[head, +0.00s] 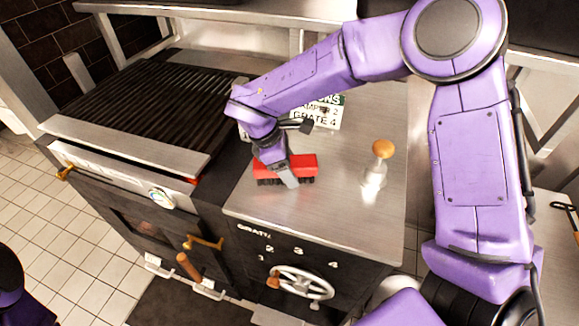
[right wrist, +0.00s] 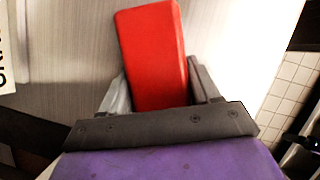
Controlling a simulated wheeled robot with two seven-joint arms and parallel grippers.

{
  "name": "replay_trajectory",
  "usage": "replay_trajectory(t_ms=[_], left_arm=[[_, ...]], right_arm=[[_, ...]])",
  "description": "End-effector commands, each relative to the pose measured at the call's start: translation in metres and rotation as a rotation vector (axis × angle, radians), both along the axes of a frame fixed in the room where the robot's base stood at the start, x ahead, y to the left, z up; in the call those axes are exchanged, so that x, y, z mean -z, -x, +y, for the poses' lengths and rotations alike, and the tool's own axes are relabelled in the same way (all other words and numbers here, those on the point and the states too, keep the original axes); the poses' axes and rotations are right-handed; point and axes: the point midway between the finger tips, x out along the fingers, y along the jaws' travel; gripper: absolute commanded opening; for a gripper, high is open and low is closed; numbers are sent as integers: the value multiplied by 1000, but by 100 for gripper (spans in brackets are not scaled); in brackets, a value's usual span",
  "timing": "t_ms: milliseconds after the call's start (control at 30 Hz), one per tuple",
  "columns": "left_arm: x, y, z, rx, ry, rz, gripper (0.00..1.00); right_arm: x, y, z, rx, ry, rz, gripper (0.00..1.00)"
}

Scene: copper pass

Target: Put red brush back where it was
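The red brush (head: 302,166) with dark bristles is at the counter's (head: 340,215) left part, beside the grill. It is upright, bristles down; I cannot tell whether the bristles touch the steel top. My right gripper (head: 288,178) points down over it, one finger on the near side. In the right wrist view the brush's red back (right wrist: 155,50) fills the space between my two fingers (right wrist: 160,85), slightly skewed, with a finger close against each long side. The far finger is hidden in the head view. My left gripper is not in view.
A metal piece with a wooden knob (head: 383,150) stands right of the brush. A printed sign (head: 325,113) lies behind. The black ribbed grill (head: 150,95) is to the left. A handwheel (head: 300,283) and levers (head: 190,265) are on the front below. The counter's front right is clear.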

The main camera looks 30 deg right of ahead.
Motion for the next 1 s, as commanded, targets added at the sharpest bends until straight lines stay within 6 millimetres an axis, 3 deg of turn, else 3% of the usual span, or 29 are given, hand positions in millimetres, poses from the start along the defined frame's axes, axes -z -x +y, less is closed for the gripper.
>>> replay_trajectory(t_ms=[67,433,467,800,1000], left_arm=[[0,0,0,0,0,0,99],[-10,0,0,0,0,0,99],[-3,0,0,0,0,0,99],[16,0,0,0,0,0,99],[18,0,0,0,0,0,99]], right_arm=[[0,0,0,0,0,0,85],[-9,0,0,0,1,0,85],[-10,-2,2,0,0,-3,85],[-87,-16,32,2,1,-4,85],[-112,-20,41,0,0,-1,85]])
